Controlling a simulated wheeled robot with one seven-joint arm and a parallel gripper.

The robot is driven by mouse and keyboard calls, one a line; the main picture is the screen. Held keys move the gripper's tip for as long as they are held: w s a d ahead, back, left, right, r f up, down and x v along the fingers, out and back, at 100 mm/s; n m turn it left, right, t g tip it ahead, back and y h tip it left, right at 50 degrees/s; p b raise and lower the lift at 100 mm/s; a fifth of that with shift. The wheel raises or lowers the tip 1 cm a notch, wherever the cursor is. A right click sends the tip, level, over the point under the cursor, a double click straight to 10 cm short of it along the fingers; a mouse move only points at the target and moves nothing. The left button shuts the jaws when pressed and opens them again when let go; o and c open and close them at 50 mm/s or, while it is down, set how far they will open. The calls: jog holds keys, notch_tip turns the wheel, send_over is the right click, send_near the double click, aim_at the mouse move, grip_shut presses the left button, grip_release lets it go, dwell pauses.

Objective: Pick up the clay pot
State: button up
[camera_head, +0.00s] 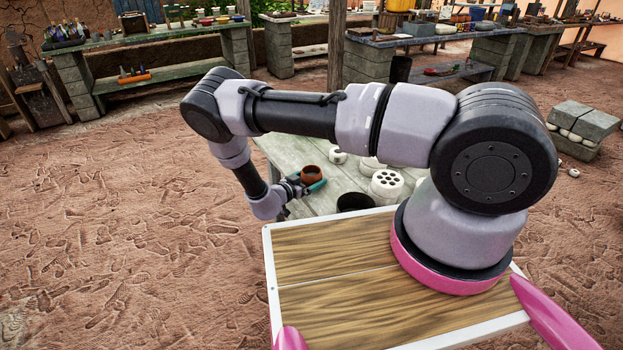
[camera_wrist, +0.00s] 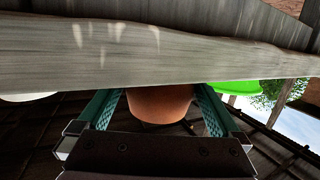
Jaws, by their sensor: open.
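The clay pot (camera_head: 312,173), small, round and reddish-brown, is near the left edge of the pale wooden table (camera_head: 290,148). My gripper (camera_head: 304,182) is low at this edge, with its teal fingers open at the pot. In the wrist view the pot (camera_wrist: 160,104) lies between the two spread fingers. A gap shows on the right side of the pot; the left finger is very close to it, and I cannot tell whether they touch. The pot's far side and part of its lower body are hidden.
A white pot with holes (camera_head: 386,186), a black bowl (camera_head: 354,202) and a small white cup (camera_head: 337,155) stand right of the clay pot. My arm hides part of the table. Open earth floor lies to the left. Benches with wares (camera_head: 160,73) stand behind.

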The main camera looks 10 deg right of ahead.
jog(key=shift+w+d, duration=0.2)
jog(key=c, duration=1.3)
